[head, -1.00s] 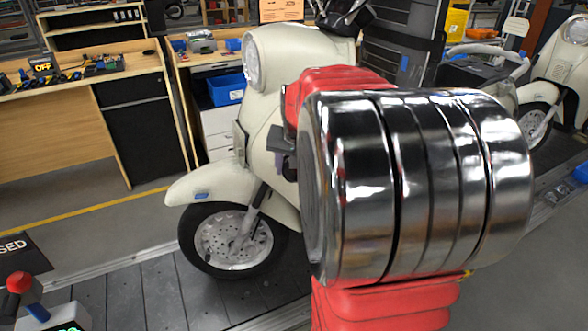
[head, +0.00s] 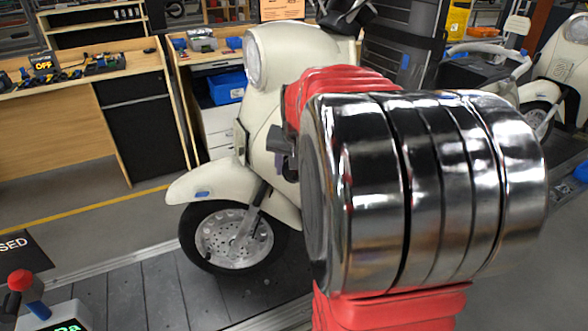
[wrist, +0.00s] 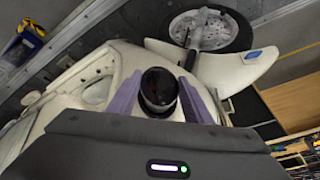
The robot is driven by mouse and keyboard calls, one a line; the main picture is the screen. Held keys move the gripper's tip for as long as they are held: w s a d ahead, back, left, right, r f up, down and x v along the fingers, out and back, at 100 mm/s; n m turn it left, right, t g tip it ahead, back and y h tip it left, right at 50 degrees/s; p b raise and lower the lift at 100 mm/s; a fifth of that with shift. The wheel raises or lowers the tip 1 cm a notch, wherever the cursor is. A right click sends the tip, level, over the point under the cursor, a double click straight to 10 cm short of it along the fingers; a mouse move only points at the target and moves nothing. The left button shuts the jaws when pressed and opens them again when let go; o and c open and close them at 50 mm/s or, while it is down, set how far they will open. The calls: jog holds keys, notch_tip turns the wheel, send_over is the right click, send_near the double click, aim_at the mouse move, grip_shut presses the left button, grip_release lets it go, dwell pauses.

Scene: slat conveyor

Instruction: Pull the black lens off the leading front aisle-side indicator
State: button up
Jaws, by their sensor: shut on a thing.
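The black lens (wrist: 159,84) is a glossy dark dome in the middle of the wrist view. My gripper (wrist: 158,95) has its two purple fingers on either side of the lens and is shut on it. The cream scooter (head: 225,182) stands on the conveyor in the head view, its front wheel to the left. My arm hides the indicator there, and only a little of the gripper shows beside the scooter's front. I cannot tell whether the lens is still seated on its indicator.
The slat conveyor (head: 130,300) runs under the scooter. A red-knobbed control box (head: 52,312) stands at the lower left. Wooden benches (head: 90,105) with tools are behind. A second cream scooter (head: 562,75) stands at the right. A blue bin (head: 226,88) sits behind the first scooter.

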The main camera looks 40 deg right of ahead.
aim_at(290, 176)
jog(key=shift+s+a, duration=0.45)
jog(key=shift+a, duration=0.2)
dwell(1.5)
jog(key=shift+s+a+r, duration=0.1)
jog(key=shift+s+a, duration=0.5)
jog(key=shift+a, duration=0.15)
dwell(0.5)
jog(key=shift+w+d+n, duration=0.1)
jog(key=shift+w+n, duration=0.1)
jog(key=shift+n, duration=0.2)
jog(key=shift+w+r+n+y, duration=0.2)
jog(key=shift+w+n+y, duration=0.2)
jog(key=shift+w+n, duration=0.1)
jog(key=w+a+f+n+y, duration=0.1)
jog(key=w+a+f+n, duration=0.2)
jog(key=a, duration=0.6)
jog(key=w+a+f+n+y, duration=0.1)
jog(key=w+a+f+n, duration=0.2)
jog(key=w+a+f, duration=0.2)
jog(key=w+a+f+n+y, duration=0.1)
jog(key=w+a+f+n, duration=0.2)
jog(key=a+f, duration=0.4)
jog(key=w+a, duration=0.1)
jog(key=a, duration=0.6)
jog(key=shift+w+f+y, duration=0.15)
jog(key=shift+f+y, duration=0.15)
jog(key=shift+f, duration=0.1)
